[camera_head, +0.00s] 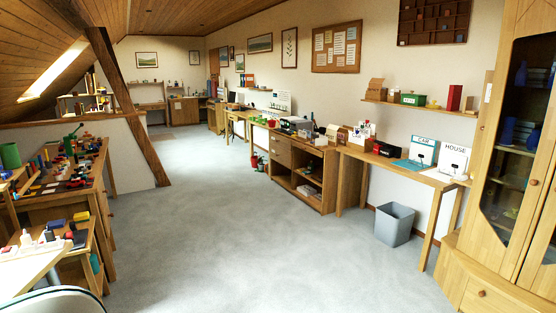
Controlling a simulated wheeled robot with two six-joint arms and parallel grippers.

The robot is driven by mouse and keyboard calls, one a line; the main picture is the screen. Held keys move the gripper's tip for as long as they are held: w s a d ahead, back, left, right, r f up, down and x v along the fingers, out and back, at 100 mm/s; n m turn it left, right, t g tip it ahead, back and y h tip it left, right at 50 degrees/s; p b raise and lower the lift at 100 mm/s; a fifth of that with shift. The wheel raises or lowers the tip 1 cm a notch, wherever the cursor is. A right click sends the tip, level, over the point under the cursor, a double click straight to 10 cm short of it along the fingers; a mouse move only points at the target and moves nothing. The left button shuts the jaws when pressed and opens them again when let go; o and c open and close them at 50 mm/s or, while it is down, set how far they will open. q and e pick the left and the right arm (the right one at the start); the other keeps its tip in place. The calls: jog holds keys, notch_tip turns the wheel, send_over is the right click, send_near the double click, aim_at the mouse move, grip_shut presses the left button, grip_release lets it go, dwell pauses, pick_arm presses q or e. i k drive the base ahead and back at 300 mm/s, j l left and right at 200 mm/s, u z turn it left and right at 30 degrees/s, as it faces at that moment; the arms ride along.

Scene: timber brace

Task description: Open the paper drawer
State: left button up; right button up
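No drawer in view carries a readable paper label, so I cannot tell which one is the paper drawer. A low wooden cabinet (323,170) stands against the right wall, with drawer fronts (280,155) at its left end that look closed. A tall glass-door cabinet (472,238) at the right edge has a closed drawer (490,299) with a round knob at its base. Neither of my grippers shows in this view.
Open grey carpet (240,235) fills the middle. A grey bin (394,224) stands under the right-hand desk (400,171). A cluttered workbench (85,190) lines the left side. A slanted timber beam (127,105) meets the floor behind it.

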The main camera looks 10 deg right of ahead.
aim_at(283, 155)
jog(key=i+l, duration=0.2)
jog(key=i, duration=0.3)
jog(key=i+l+z, duration=0.15)
jog(key=i, duration=0.3)
jog(key=i+l, duration=0.15)
jog(key=i, duration=0.35)
jog(key=i+u, duration=0.25)
jog(key=i, duration=0.45)
jog(key=i+u, duration=0.25)
jog(key=i, duration=0.45)
jog(key=i+l+u, duration=0.25)
jog(key=i, duration=0.45)
jog(key=i+z, duration=0.15)
jog(key=i, duration=0.5)
jog(key=i+j+z, duration=0.15)
jog(key=i, duration=0.55)
jog(key=i+j+z, duration=0.15)
jog(key=i, duration=0.5)
jog(key=i+z, duration=0.2)
jog(key=i, duration=0.3)
jog(key=i+j+z, duration=0.1)
jog(key=i+z, duration=0.15)
jog(key=i, duration=0.25)
jog(key=i+j+z, duration=0.2)
jog(key=i, duration=0.3)
jog(key=i+j+z, duration=0.2)
jog(key=i, duration=0.3)
jog(key=j, duration=0.1)
